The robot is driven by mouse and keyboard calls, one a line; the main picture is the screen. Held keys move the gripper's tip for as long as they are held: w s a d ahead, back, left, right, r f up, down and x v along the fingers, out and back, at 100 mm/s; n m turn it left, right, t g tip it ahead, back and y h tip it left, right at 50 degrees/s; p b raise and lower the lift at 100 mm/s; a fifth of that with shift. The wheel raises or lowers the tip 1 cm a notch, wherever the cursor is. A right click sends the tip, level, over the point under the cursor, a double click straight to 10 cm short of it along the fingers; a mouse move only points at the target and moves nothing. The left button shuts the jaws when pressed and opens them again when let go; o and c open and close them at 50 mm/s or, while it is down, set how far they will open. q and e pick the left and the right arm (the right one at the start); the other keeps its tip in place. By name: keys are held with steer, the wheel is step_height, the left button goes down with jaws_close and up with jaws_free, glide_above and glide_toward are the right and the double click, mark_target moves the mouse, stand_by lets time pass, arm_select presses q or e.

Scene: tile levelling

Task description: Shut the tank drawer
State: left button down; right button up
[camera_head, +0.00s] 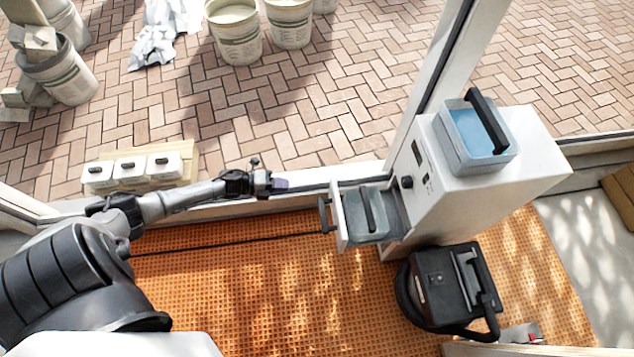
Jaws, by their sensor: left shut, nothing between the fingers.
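The tank drawer (341,217) sticks out from the left side of a white cabinet (497,187). It has a white front panel with a dark handle bar on its outer face. Inside it sits a grey-blue tank (381,227) with a dark carrying handle. My left gripper (280,184) is shut and empty. In the picture it is to the left of and a little above the drawer front, apart from it. My right gripper is not in view.
A blue water tank (467,134) with a dark handle stands on the cabinet. A black machine (449,285) stands below the drawer on the orange mat (250,285). White containers (131,169) sit behind the low frame at left.

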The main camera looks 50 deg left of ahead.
arm_select(q)
steer(key=b, duration=0.5)
glide_toward(332, 183)
steer(key=w+d+f, duration=0.1)
steer(key=w, duration=0.1)
steer(key=w+d+f, duration=0.1)
steer(key=w+f, duration=0.1)
steer(key=shift+d, duration=0.25)
steer(key=shift+w+d, duration=0.6)
steer(key=shift+w, duration=0.25)
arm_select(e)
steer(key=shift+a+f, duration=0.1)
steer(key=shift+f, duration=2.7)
arm_select(q)
steer(key=shift+w+r, duration=0.1)
